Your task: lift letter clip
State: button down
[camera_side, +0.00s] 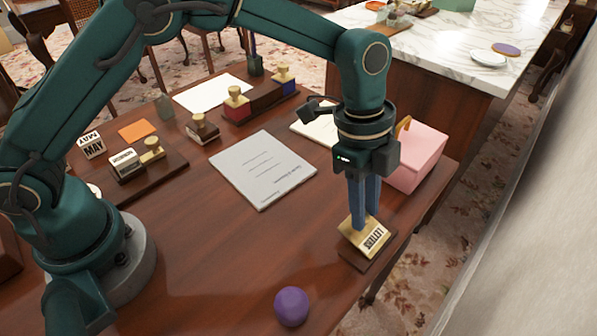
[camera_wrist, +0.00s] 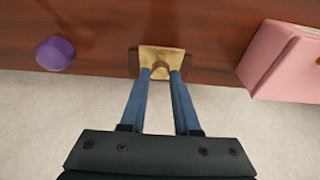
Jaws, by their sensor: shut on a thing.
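The letter clip (camera_side: 366,238) is a brass piece lettered "LETTERS" on a dark wooden base, near the front right edge of the desk. In the wrist view its brass top (camera_wrist: 147,54) and round knob lie between my fingertips. My gripper (camera_side: 364,222) points straight down over it, with its blue fingers shut on the knob. The wrist view shows my gripper (camera_wrist: 160,74) from behind, with the fingertips at the knob. The clip appears to rest on the desk; its underside is hidden.
A purple ball (camera_side: 291,306) lies at the desk's front edge. A pink box (camera_side: 416,158) stands close behind my gripper to the right. A printed document (camera_side: 262,169) lies to the left. Stamps and holders (camera_side: 262,101) stand further back. The wooden desk (camera_side: 225,245) is clear in front of the document.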

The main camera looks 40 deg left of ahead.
jog(key=shift+d+r, duration=0.3)
jog(key=shift+d, duration=0.2)
jog(key=shift+d+r, duration=0.3)
jog(key=shift+d, duration=0.2)
dwell(1.8)
jog(key=c, duration=0.6)
grip_release()
jog(key=shift+o, duration=0.2)
notch_tip(320, 180, up, 8)
dwell(0.9)
jog(key=shift+a, duration=0.1)
